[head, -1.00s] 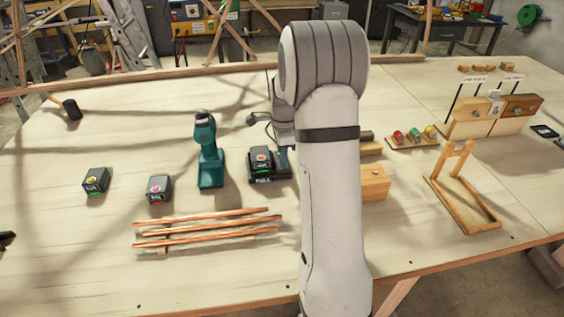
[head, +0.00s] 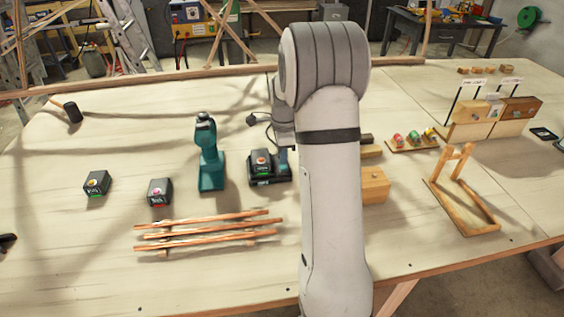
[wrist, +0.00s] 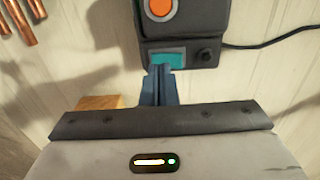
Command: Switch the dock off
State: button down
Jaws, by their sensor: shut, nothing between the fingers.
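The dock (head: 284,181) is a dark charger base on the bench, left of my arm in the head view, with a battery (head: 262,161) with an orange round mark seated in it. In the wrist view the dock (wrist: 185,56) is at top centre, with a teal panel (wrist: 170,54) on its near face, a small black knob (wrist: 207,55) right of it and a cable at the right. The battery's orange disc (wrist: 160,7) shows above. My gripper (wrist: 159,70) is shut and empty, its tips at the lower edge of the teal panel; contact cannot be told.
A teal drill (head: 209,165) stands left of the dock. Two loose batteries, one green-lit (head: 96,183) and one red-lit (head: 159,192), lie further left. Several copper-coloured laths (head: 208,231) lie in front. A wooden block (head: 375,186) stands right of my arm.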

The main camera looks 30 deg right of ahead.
aim_at(283, 168)
notch_tip(283, 168, up, 5)
jog(key=p, duration=0.3)
jog(key=shift+r, duration=0.1)
jog(key=shift+r, duration=0.1)
dwell(0.4)
